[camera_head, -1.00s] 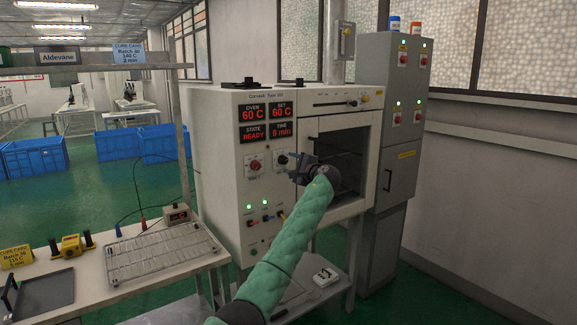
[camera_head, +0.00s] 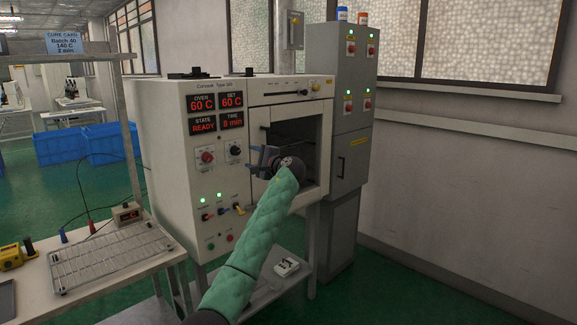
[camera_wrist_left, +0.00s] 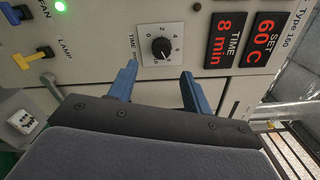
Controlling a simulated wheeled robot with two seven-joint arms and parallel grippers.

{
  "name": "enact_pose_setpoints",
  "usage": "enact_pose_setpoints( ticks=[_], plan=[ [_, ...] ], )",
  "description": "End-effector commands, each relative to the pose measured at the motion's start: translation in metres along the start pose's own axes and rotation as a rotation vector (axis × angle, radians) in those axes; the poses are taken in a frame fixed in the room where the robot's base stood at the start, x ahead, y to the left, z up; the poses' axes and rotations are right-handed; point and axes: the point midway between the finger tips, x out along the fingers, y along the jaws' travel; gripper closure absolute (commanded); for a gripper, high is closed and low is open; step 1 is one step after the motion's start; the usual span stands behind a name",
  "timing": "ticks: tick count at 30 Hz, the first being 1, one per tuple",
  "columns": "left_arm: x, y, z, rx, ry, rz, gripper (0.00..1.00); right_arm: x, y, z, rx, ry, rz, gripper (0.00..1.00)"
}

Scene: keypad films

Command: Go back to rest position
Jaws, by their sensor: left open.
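My left gripper (camera_head: 262,162) is in front of the oven (camera_head: 175,150), between its control panel and its open chamber, on a green-sleeved arm. In the left wrist view its two blue fingers (camera_wrist_left: 158,88) are apart with nothing between them. The black time knob (camera_wrist_left: 161,47) shows just beyond the fingers, apart from them. The same time knob also shows in the head view (camera_head: 234,149). The displays (camera_head: 217,110) read oven 60 C, set 60 C, state READY and time 8 min. My right gripper is not in view.
A wire rack (camera_head: 110,258) lies on the bench at left, with a small red-display device (camera_head: 127,214) behind it. A grey cabinet (camera_head: 350,120) stands right of the oven. A low shelf (camera_head: 262,290) below holds a small white item (camera_head: 287,267). Blue crates (camera_head: 62,147) stand behind.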

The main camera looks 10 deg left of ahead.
Motion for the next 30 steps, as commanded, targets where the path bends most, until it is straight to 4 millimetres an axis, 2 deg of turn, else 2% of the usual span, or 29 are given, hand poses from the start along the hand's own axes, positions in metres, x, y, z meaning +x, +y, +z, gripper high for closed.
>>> enact_pose_setpoints(
  ticks=[7,11,20,27,30],
  plan=[
    [0.000,0.011,0.000,-0.174,-0.002,0.057,0.51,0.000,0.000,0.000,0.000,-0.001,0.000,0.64],
    [-0.007,0.009,0.001,-0.295,0.020,0.106,0.51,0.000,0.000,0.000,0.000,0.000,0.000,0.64],
    [-0.041,-0.021,0.018,-0.626,0.109,0.224,0.51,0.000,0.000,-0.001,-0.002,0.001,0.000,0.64],
    [-0.079,-0.056,0.043,-0.879,0.208,0.322,0.51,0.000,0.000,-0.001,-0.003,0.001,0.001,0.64],
    [-0.098,-0.059,0.053,-0.974,0.256,0.378,0.51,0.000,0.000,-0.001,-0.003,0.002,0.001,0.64]
  ],
)
